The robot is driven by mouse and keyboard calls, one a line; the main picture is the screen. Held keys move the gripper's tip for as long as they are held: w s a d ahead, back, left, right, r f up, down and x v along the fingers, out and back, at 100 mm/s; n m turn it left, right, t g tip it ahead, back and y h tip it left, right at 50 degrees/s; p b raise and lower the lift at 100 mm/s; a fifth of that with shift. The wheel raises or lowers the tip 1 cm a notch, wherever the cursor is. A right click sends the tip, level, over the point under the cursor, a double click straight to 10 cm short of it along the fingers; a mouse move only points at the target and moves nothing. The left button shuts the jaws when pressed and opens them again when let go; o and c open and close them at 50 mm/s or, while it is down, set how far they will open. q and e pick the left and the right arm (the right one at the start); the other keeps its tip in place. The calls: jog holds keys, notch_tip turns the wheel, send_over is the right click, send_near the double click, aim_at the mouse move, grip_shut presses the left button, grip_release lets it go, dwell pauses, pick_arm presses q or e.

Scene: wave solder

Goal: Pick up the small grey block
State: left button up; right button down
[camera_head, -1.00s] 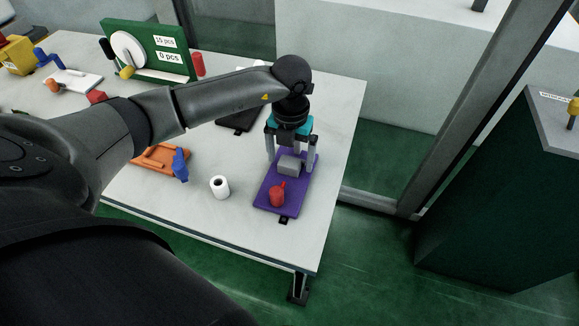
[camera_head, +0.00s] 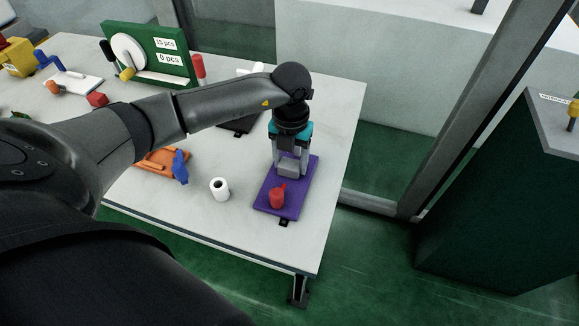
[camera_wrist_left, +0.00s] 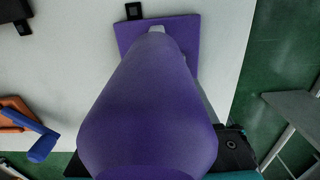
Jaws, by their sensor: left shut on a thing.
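The small grey block (camera_head: 289,169) is at the far part of a purple mat (camera_head: 294,201) on the table's right end. My left gripper (camera_head: 290,168) points down over it, with a finger on each side, shut on the block. I cannot tell whether the block touches the mat. In the left wrist view the mat (camera_wrist_left: 133,36) shows at the top, but a large purple shape (camera_wrist_left: 155,105) close to the camera hides the block. My right gripper is not in view.
A red mug-like piece (camera_head: 277,198) stands on the mat's near part. A white roll (camera_head: 219,188) stands to its left. An orange tray (camera_head: 155,161) with a blue piece (camera_head: 181,166) lies further left. A green board (camera_head: 150,55) stands at the back.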

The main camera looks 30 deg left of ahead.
pick_arm(q)
grip_shut()
